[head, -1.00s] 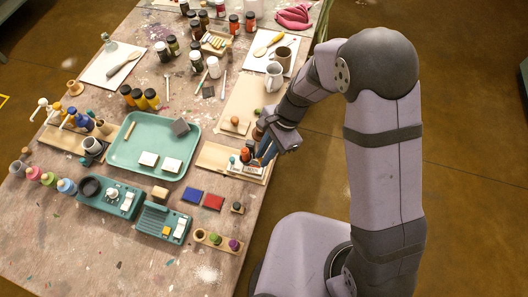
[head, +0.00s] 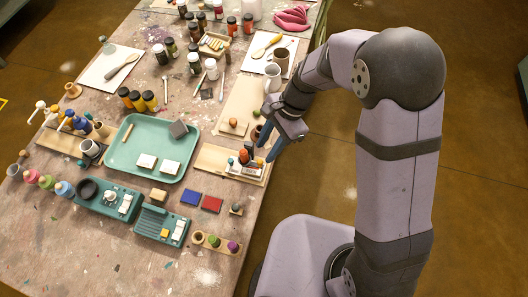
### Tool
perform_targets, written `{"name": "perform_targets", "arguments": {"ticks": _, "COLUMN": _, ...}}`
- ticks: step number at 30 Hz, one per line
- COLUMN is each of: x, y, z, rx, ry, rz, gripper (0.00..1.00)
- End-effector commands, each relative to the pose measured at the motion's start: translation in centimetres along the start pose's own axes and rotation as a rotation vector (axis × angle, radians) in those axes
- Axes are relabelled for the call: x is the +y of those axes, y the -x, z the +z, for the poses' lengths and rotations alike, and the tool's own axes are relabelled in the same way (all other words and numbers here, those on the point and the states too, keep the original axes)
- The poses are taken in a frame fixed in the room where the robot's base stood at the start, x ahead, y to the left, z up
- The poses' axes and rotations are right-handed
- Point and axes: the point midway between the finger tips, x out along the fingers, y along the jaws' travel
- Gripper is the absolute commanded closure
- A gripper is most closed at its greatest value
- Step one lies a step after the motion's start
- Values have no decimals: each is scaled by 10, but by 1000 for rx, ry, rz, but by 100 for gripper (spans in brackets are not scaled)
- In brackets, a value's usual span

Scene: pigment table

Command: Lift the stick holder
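A small block-like holder (head: 250,171) with a white front sits on a light wooden board at the table's right edge. Teal and orange-red rounded pieces stand at it; I take it as the stick holder, but it is small and partly unclear. My gripper (head: 266,151) is just right of and above it, over the table edge. Its two blue fingers point down and left, spread apart, with nothing seen between them. The fingers appear apart from the holder, though the depth is hard to judge.
A teal tray (head: 190,146) with white blocks and a grey block lies to the left. Open floor lies right of the table.

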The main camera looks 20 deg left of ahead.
Motion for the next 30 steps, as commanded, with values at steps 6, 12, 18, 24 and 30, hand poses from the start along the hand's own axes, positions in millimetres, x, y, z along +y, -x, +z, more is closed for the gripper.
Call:
{"name": "perform_targets", "arguments": {"ticks": 6, "x": 0, "y": 25, "z": 0, "rx": 0, "ry": -1, "rz": -2, "gripper": 66}}
{"name": "perform_targets", "arguments": {"ticks": 12, "x": 0, "y": 34, "z": 0, "rx": 0, "ry": -1, "rz": 1, "gripper": 66}}
{"name": "perform_targets", "arguments": {"ticks": 18, "x": 0, "y": 35, "z": 0, "rx": 0, "ry": -1, "rz": 1, "gripper": 66}}
{"name": "perform_targets", "arguments": {"ticks": 24, "x": 0, "y": 34, "z": 0, "rx": 0, "ry": -1, "rz": 1, "gripper": 66}}
{"name": "perform_targets", "arguments": {"ticks": 30, "x": 0, "y": 34, "z": 0, "rx": 2, "ry": 89, "rz": -2, "gripper": 66}}
